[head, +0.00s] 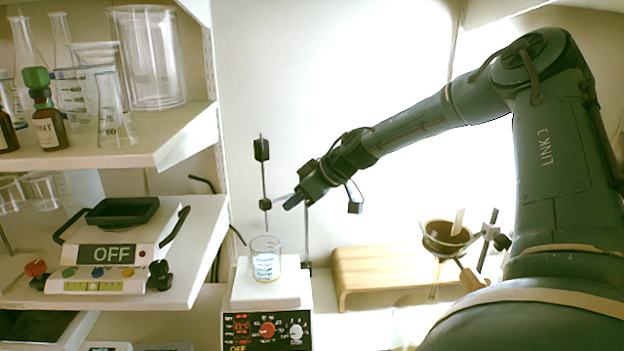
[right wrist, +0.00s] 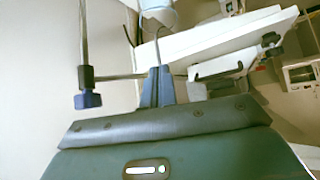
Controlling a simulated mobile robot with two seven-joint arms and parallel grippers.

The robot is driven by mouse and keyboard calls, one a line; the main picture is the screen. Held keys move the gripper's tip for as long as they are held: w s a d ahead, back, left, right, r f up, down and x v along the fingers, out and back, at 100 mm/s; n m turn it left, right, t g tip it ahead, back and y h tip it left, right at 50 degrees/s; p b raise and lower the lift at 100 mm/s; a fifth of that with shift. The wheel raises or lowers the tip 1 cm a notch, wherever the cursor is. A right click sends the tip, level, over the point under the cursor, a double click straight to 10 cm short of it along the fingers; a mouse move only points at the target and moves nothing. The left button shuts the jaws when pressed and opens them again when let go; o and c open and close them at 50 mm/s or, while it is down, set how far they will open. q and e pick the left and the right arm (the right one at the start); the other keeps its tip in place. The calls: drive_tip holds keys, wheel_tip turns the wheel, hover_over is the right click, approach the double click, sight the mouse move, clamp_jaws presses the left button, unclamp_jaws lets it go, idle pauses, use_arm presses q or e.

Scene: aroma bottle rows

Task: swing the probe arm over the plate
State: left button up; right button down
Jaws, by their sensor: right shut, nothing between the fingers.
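The hotplate (head: 268,322) stands low in the middle of the head view, its white top plate (head: 285,295) bearing a clear beaker (head: 266,262). The probe (head: 263,178), a thin upright rod with a black block at its top and a small dark clamp (head: 265,204) lower down, shows above the beaker. A thin stand post (head: 307,238) rises behind the plate. My right gripper (head: 289,202) is shut and empty, close to the right of the clamp; whether it touches the probe arm I cannot tell. In the right wrist view its fingers (right wrist: 158,86) meet beside a thin bar (right wrist: 120,77).
A wooden bench (head: 385,272) and a funnel (head: 445,238) on a stand are at the right. The wall behind is bare.

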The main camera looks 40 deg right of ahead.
use_arm(q)
drive_tip(key=shift+w+d+b, duration=0.15)
drive_tip(key=shift+b, duration=0.15)
use_arm(e)
drive_tip(key=s+r, duration=0.7)
drive_tip(key=shift+s+a, duration=0.15)
drive_tip(key=shift+a, duration=0.2)
drive_tip(key=shift+f, duration=0.1)
